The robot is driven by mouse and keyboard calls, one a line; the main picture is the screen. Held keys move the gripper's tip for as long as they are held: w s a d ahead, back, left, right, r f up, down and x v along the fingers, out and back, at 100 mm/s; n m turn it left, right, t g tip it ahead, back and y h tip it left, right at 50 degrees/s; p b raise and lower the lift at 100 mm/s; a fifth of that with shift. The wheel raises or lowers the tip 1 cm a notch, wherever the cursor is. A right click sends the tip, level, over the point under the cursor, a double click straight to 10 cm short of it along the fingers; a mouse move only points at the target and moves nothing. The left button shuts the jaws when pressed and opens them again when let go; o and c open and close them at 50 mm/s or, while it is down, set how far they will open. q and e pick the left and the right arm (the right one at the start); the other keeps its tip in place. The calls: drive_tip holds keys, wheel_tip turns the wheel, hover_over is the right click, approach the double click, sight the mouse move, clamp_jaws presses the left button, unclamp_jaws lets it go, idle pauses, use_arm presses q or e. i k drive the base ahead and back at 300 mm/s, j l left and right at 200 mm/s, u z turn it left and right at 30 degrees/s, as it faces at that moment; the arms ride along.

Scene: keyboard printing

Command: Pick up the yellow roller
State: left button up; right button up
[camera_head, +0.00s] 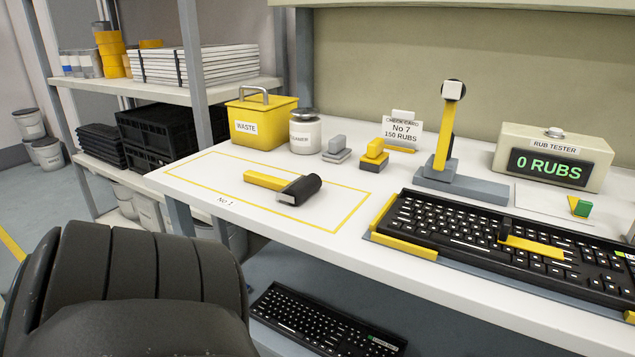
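The yellow roller has a yellow handle (265,180) and a black head (300,189). It lies on the white bench inside a yellow outlined rectangle (215,190) marked "No 1", with the handle to the left and the head to the right. Nothing touches or covers it. Neither of my grippers can be made out in the head view. A large dark ribbed shape fills the lower left corner; I cannot tell which part it is.
Behind the roller stand a yellow waste box (262,122), a white lidded jar (305,132) and two small stamp-like blocks. To the right are an upright yellow-armed stand (447,130), a keyboard (480,228) with a yellow-handled tool on it, and a rub tester (553,155).

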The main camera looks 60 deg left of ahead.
sight(279, 185)
drive_tip(key=u, duration=2.05)
drive_tip(key=j+z, duration=0.15)
drive_tip(key=z, duration=0.25)
drive_tip(key=j+z, duration=0.1)
drive_tip(key=z, duration=0.3)
drive_tip(key=k+j+z, duration=0.1)
drive_tip(key=z, duration=0.3)
drive_tip(key=k+j+z, duration=0.1)
drive_tip(key=z, duration=0.3)
